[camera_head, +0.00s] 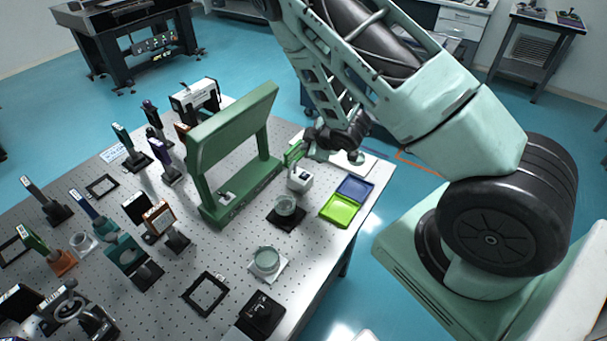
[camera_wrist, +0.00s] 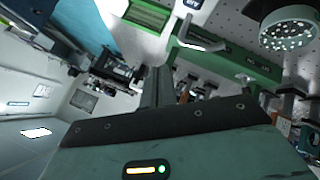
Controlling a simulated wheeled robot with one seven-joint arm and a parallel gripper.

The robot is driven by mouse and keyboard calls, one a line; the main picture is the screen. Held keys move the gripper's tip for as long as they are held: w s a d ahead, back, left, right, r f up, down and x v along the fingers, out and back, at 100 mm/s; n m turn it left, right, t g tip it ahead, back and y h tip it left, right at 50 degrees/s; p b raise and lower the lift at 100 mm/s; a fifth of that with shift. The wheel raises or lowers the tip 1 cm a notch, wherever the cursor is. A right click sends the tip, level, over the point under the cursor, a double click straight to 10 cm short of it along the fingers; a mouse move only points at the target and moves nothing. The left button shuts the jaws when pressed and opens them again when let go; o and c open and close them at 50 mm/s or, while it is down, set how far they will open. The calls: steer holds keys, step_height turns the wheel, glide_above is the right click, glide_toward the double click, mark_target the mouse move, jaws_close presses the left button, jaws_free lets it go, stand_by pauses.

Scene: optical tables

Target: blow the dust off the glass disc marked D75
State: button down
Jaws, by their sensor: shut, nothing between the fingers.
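Two round glass discs sit near the right edge of the perforated table in the head view. One disc (camera_head: 286,205) lies on a black square base, and the other disc (camera_head: 267,259) lies on a white square base nearer the front. Their markings are too small to read, so I cannot tell which is D75. My gripper (camera_head: 292,153) is shut and empty, above the table's far right part, beyond both discs. I cannot make out a dust blower. The wrist view shows a round green-rimmed thing with pale dots (camera_wrist: 288,32); I cannot tell what it is.
A tall green frame (camera_head: 237,150) stands left of my gripper. A small white block (camera_head: 300,178) and a green and blue tray (camera_head: 340,208) are near the right edge. Several optical mounts crowd the left. An empty black square frame (camera_head: 205,294) lies at the front.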

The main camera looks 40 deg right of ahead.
mark_target(307, 177)
steer(key=shift+f, duration=0.15)
step_height(307, 177, down, 8)
steer(key=b, duration=0.6)
steer(key=shift+f+b, duration=0.25)
steer(key=shift+b, duration=0.1)
stand_by(1.4)
steer(key=shift+f+b, duration=0.4)
steer(key=shift+b, duration=0.05)
steer(key=shift+f+b, duration=0.35)
steer(key=shift+f, duration=0.05)
stand_by(0.6)
steer(key=shift+r, duration=0.1)
steer(key=shift+r+p, duration=0.6)
steer(key=shift+r, duration=0.1)
